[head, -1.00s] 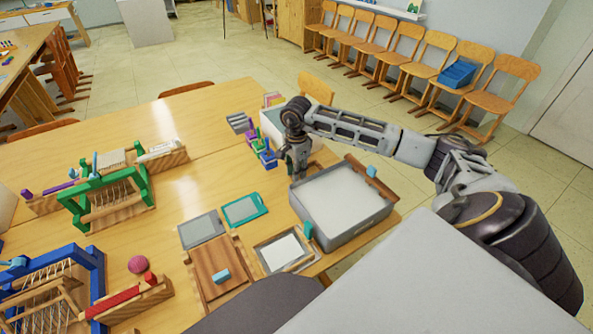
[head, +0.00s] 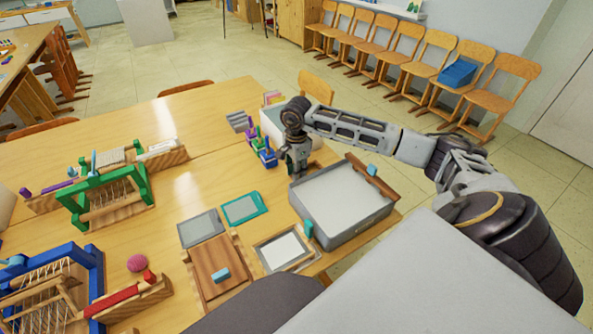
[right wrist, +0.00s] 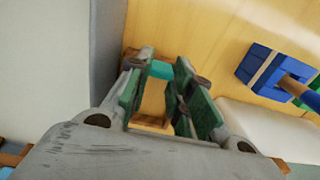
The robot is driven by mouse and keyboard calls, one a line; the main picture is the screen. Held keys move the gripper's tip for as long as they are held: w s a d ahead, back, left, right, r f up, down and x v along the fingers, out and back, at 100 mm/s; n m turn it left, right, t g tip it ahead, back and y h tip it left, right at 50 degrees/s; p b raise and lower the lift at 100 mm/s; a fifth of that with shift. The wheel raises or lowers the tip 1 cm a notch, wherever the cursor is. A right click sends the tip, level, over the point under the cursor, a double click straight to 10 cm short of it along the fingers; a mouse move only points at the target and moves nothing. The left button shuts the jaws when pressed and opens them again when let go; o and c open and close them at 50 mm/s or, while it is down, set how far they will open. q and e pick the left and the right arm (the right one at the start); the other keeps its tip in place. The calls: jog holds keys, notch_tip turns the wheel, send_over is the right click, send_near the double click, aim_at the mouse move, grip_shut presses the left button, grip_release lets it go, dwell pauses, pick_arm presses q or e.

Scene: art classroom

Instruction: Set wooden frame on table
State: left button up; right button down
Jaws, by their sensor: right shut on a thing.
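My right gripper (head: 298,170) points down beside the left wall of the grey tub, low over the table (head: 180,120). In the right wrist view its green-padded fingers (right wrist: 165,95) are closed in on a wooden piece (right wrist: 151,122) with a teal part (right wrist: 161,69), which I take to be the wooden frame. Most of this piece is hidden by the fingers, and in the head view the arm hides it. I cannot tell whether it touches the table. My left gripper is not in view.
The grey tub (head: 345,228) with pale contents stands close at right. A flat screen frame (head: 284,250), a wooden board (head: 213,265), a teal frame (head: 244,208) and a grey frame (head: 202,229) lie nearby. Looms (head: 110,200) stand left. The table's middle is clear.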

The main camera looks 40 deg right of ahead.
jog(key=c, duration=1.2)
grip_release()
jog(key=shift+r, duration=0.2)
jog(key=shift+r+p, duration=0.95)
jog(key=shift+p, duration=0.25)
jog(key=shift+r+p, duration=0.55)
jog(key=shift+p, duration=0.2)
jog(key=shift+a+r+p, duration=0.1)
jog(key=shift+r+p, duration=1.3)
jog(key=shift+r, duration=1.1)
jog(key=shift+s+a+r+n+p, duration=0.1)
jog(key=shift+a+r+n+p, duration=2.2)
jog(key=shift+n+p, duration=0.25)
